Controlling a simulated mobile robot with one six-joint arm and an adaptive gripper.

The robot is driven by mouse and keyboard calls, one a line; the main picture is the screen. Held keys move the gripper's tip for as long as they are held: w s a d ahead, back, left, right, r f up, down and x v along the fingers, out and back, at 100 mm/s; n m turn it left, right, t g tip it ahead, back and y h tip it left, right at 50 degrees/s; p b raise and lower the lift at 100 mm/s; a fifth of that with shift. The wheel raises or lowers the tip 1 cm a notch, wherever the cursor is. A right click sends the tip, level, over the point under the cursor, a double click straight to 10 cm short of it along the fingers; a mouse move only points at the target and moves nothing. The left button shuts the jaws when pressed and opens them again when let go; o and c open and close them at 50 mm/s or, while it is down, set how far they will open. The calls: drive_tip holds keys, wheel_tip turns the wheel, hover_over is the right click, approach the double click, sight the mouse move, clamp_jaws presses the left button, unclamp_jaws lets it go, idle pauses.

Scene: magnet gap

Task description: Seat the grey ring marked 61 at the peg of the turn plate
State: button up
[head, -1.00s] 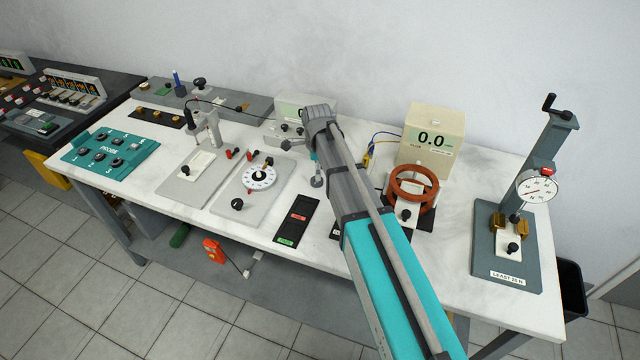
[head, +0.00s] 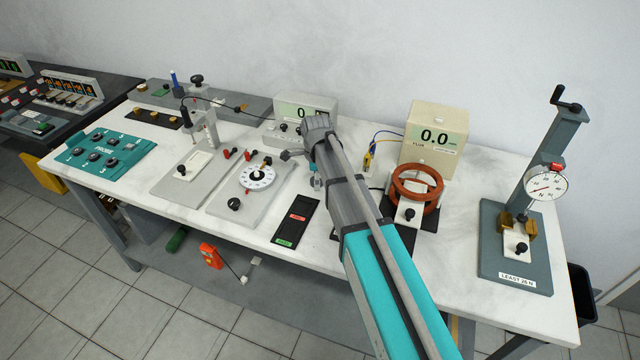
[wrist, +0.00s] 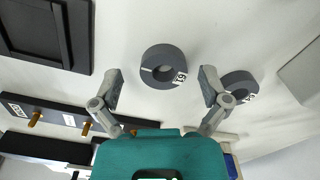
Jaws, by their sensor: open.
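In the wrist view a dark grey ring (wrist: 155,56) with a white label lies flat on the white bench; the label seems to read 61 from its tilted angle. My gripper (wrist: 161,76) is open and empty, with its fingers on either side of this ring in the picture; I cannot tell their height above it. A second grey ring (wrist: 238,82) lies to the right, partly behind the right finger, its label too small to read. In the head view the turn plate (head: 257,177) has a white dial. Its peg is not clear. My arm hides the rings there.
A black-framed pad (wrist: 45,35) and a dark strip with brass pegs (wrist: 60,118) lie left in the wrist view. In the head view a copper coil stand (head: 417,190), a flux meter (head: 435,140) and a gauge press (head: 515,245) stand right of my arm.

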idle(0.3)
drive_tip(key=c, duration=1.2)
drive_tip(key=shift+r, duration=0.15)
drive_tip(key=shift+c, duration=0.2)
wheel_tip(320, 180, up, 3)
drive_tip(key=p, duration=0.3)
drive_tip(key=s+d+r+p, duration=0.3)
drive_tip(key=s+r+p, duration=0.6)
drive_tip(key=s, duration=0.4)
drive_tip(key=shift+s+r+p, duration=0.35)
drive_tip(key=shift+s+p, duration=0.05)
drive_tip(key=shift+p, duration=0.1)
